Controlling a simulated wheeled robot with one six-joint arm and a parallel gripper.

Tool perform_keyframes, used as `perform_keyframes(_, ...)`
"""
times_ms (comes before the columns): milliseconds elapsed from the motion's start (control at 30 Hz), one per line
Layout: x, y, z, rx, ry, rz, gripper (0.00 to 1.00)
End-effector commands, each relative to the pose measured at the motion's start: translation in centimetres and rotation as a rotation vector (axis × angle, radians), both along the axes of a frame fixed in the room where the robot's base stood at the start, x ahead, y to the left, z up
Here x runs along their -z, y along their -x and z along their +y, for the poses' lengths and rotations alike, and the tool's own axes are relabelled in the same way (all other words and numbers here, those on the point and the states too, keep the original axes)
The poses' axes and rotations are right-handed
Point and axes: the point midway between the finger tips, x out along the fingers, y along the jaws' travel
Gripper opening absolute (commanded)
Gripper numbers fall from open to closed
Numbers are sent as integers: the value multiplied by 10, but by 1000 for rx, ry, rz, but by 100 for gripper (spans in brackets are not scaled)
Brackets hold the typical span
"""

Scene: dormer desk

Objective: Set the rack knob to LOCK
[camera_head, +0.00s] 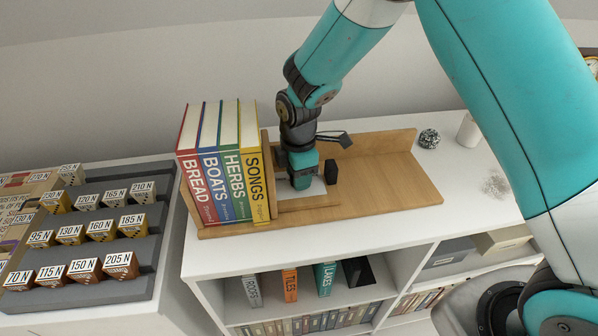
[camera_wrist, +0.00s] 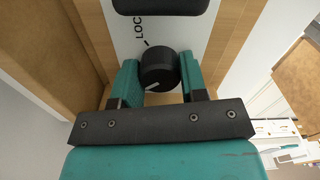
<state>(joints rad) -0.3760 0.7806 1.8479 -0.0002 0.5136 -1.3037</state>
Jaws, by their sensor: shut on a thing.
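The black round rack knob (camera_wrist: 158,70) sits on a white plate (camera_wrist: 125,42) in the wrist view. My gripper (camera_wrist: 158,80) is shut on it, with one teal finger on each side. A short white mark shows on the knob's lower left part. The LOCK lettering (camera_wrist: 139,26), its last letter cut off or hidden, and a small dark tick are above the knob, so the white mark does not line up with that tick. In the head view my gripper (camera_head: 303,182) points down at the wooden rack (camera_head: 398,185) and hides the knob.
Upright books BREAD (camera_head: 195,188), BOATS (camera_head: 215,188), HERBS (camera_head: 236,185) and SONGS (camera_head: 256,187) stand left of my gripper. A black block (camera_head: 331,172) is close on its right. The rack's right part is bare. A dark ball (camera_head: 429,139) lies behind it.

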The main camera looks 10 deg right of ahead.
Motion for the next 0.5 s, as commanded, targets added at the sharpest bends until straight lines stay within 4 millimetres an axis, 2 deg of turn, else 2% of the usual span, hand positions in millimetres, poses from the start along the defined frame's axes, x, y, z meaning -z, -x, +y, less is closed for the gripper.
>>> perform_keyframes(500, -1, 0, 0, 488, 0, -1, 16)
